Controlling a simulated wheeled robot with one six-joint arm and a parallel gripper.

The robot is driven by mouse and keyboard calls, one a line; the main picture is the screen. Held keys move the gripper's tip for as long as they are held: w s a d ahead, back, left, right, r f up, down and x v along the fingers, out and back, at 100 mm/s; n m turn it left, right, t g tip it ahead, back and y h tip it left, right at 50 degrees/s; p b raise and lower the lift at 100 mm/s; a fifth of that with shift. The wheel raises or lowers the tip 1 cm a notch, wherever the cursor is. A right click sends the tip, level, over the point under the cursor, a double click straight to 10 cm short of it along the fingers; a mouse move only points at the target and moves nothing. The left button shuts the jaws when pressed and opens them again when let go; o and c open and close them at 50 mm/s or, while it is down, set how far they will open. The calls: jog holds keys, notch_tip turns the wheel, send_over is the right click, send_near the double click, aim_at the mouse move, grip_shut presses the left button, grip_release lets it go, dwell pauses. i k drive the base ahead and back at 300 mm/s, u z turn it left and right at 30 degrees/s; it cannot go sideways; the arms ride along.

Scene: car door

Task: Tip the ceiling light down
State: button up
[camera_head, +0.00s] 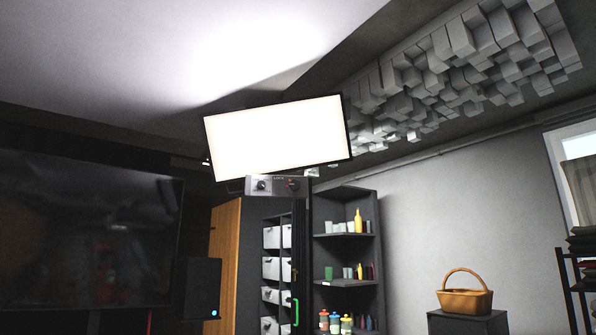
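The ceiling light (278,136) is a bright white rectangular panel with a thin black frame, in the upper middle of the head view. It is tilted in the picture, its right side higher than its left. A grey control box (277,186) with knobs sits at its lower edge. My gripper is not in view, so its place relative to the light cannot be seen.
A large dark screen (85,235) fills the left. Behind the light stand a drawer unit (271,270) and a corner shelf (345,282) with bottles. A wicker basket (464,297) rests on a dark cabinet (466,323) at right. Blocky panels (460,65) hang from the ceiling.

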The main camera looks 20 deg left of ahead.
aim_at(274, 138)
jog(key=z, duration=0.15)
jog(key=i, duration=1.7)
jog(key=u, duration=0.25)
jog(key=i, duration=1)
jog(key=u, duration=1.3)
jog(key=i, duration=0.8)
jog(key=u, duration=0.95)
